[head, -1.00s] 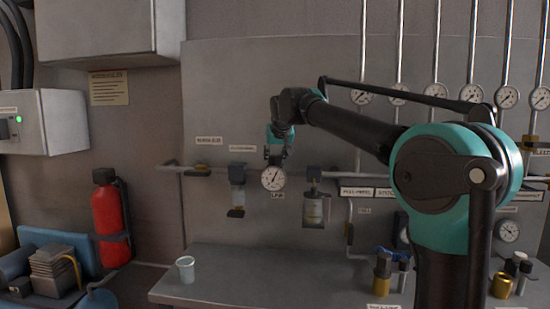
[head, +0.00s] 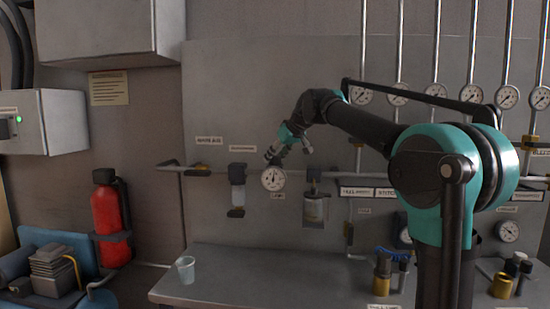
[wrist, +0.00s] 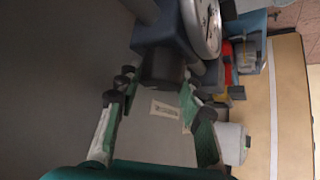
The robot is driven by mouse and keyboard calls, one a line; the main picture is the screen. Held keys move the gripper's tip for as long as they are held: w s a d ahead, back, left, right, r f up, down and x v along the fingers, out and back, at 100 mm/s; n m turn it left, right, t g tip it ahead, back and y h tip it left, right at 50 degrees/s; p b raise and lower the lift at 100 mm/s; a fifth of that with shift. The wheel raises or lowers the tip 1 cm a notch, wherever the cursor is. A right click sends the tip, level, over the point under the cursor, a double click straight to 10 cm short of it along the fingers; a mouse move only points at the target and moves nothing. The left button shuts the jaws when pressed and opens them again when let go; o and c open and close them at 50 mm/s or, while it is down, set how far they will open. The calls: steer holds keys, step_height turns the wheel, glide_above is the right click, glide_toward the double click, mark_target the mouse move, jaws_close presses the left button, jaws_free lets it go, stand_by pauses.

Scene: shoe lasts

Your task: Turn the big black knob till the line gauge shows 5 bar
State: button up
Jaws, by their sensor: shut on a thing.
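The round white line gauge (head: 273,178) hangs on the wall pipe, with a dark needle pointing roughly upward; its scale is too small to read. The gauge also shows edge-on at the top of the wrist view (wrist: 207,22). The big black knob (wrist: 163,68) sits beside the gauge, on a dark body. My gripper (wrist: 153,92) is shut on the knob, with a finger on either side of it. In the head view my gripper (head: 288,153) is tilted just above the gauge, and I cannot make out the knob there.
A filter bowl (head: 238,194) hangs left of the gauge and another bowl unit (head: 315,206) right of it, both close. A grey bench (head: 245,262) below carries a cup (head: 186,269) and several fittings. A red extinguisher (head: 110,222) stands left.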

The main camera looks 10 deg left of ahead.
steer(key=o, duration=1.2)
steer(key=shift+c, duration=0.2)
steer(key=v, duration=1.2)
